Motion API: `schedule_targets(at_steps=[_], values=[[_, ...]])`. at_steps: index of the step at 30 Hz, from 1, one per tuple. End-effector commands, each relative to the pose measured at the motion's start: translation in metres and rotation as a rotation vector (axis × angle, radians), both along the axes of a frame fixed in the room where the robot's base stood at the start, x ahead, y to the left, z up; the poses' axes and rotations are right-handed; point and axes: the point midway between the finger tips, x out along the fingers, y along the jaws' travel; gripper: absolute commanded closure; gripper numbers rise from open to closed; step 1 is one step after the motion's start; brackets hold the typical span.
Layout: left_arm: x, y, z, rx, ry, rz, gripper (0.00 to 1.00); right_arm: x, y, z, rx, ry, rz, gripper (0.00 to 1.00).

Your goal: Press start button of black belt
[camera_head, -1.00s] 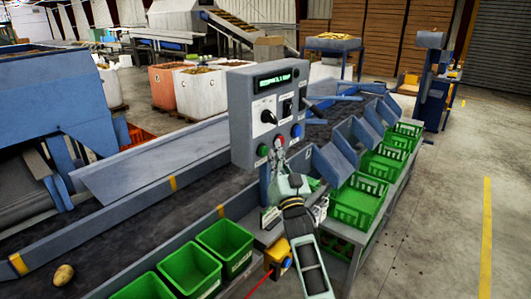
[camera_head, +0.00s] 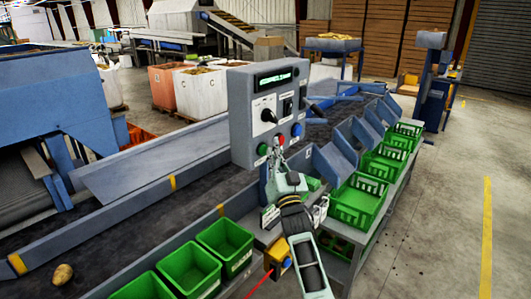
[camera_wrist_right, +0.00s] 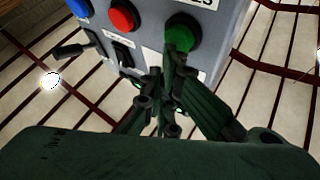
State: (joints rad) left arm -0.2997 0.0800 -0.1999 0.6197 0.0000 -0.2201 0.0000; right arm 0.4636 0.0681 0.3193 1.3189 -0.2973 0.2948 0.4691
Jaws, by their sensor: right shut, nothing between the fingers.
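The grey control box (camera_head: 240,116) stands over the belt in the head view, with a lit display, a black knob and several buttons. A green button (camera_head: 262,149) is at its lower left, a red button (camera_head: 280,141) beside it and a blue button (camera_head: 296,129) further right. My right gripper (camera_head: 273,162) is shut and empty, its fingertips just in front of the lower panel by the green button. In the right wrist view the fingertips (camera_wrist_right: 172,58) are close below the green button (camera_wrist_right: 182,33); contact cannot be told. The black belt (camera_head: 110,237) runs below the box. My left gripper is not visible.
Green bins (camera_head: 226,240) line the near side of the belt, and more green crates (camera_head: 357,203) stand at the right. A potato (camera_head: 62,274) lies on the belt. The right floor is open.

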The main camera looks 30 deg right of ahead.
Motion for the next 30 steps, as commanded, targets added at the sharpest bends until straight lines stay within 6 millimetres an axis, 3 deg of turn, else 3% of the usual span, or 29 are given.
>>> schedule_targets(at_steps=[30], values=[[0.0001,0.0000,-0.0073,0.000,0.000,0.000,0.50,0.0086,0.0037,-0.0006,0.000,0.001,0.000,1.00]])
